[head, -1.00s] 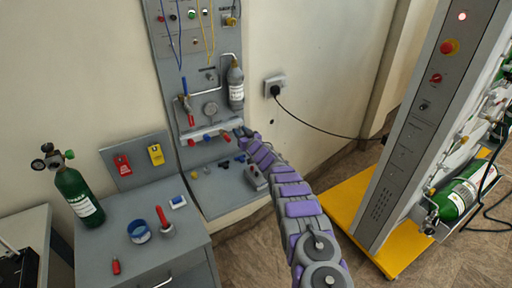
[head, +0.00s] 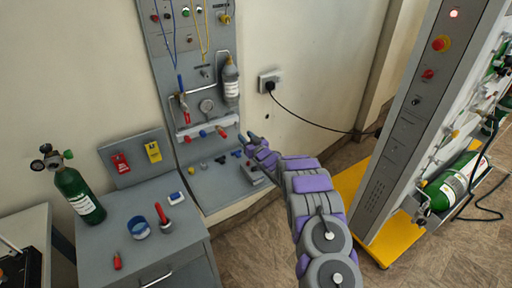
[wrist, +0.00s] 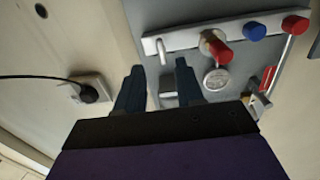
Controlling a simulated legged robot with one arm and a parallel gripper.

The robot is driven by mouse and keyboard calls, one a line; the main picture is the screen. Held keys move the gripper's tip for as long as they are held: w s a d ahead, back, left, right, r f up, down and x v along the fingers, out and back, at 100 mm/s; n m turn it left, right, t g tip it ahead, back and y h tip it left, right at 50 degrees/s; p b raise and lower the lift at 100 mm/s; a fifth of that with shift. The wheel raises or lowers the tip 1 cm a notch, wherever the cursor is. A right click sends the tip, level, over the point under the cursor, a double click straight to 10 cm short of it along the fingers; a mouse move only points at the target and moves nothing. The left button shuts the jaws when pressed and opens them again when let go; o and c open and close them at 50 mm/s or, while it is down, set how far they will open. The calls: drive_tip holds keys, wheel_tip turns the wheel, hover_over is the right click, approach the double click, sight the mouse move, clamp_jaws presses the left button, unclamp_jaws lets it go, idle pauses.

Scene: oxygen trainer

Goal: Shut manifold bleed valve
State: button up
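The manifold is a pale horizontal bar (head: 208,126) on the grey wall panel, with a red knob (head: 221,132), a blue knob (head: 203,134) and another red knob (head: 187,139). The wrist view shows it upside down: near red knob (wrist: 214,47), blue knob (wrist: 255,31), far red knob (wrist: 295,24). I cannot tell which part is the bleed valve. My gripper (head: 249,141) is just right of the bar's right end. In the wrist view its two dark fingers (wrist: 159,77) are apart with nothing clearly held between them. They touch no knob that I can see.
A gauge (head: 207,106), a red-handled lever (head: 183,101) and a grey bottle (head: 231,82) are on the panel. A wall socket (head: 269,83) with a black cable is to the right. A cabinet (head: 413,115) on a yellow base stands further right. A grey bench (head: 180,232) is left.

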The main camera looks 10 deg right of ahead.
drive_tip(key=p+v, duration=0.1)
drive_tip(key=v, duration=0.7)
drive_tip(key=shift+w, duration=0.1)
idle(0.4)
drive_tip(key=s+d+r+m+g+h, duration=0.35)
drive_tip(key=s+r+g+h, duration=0.4)
drive_tip(key=s+r, duration=0.75)
drive_tip(key=s+a+r+g, duration=0.1)
drive_tip(key=s+a+g, duration=0.2)
drive_tip(key=s, duration=1.3)
drive_tip(key=s+a+r+g+y, duration=0.1)
drive_tip(key=s+a+g, duration=0.2)
drive_tip(key=s, duration=1.3)
drive_tip(key=s+a+r+g+y, duration=0.1)
drive_tip(key=s+a+g, duration=0.2)
drive_tip(key=s, duration=1.3)
drive_tip(key=shift+a+r+g, duration=0.2)
drive_tip(key=shift+a+g, duration=0.05)
drive_tip(key=shift+g, duration=1)
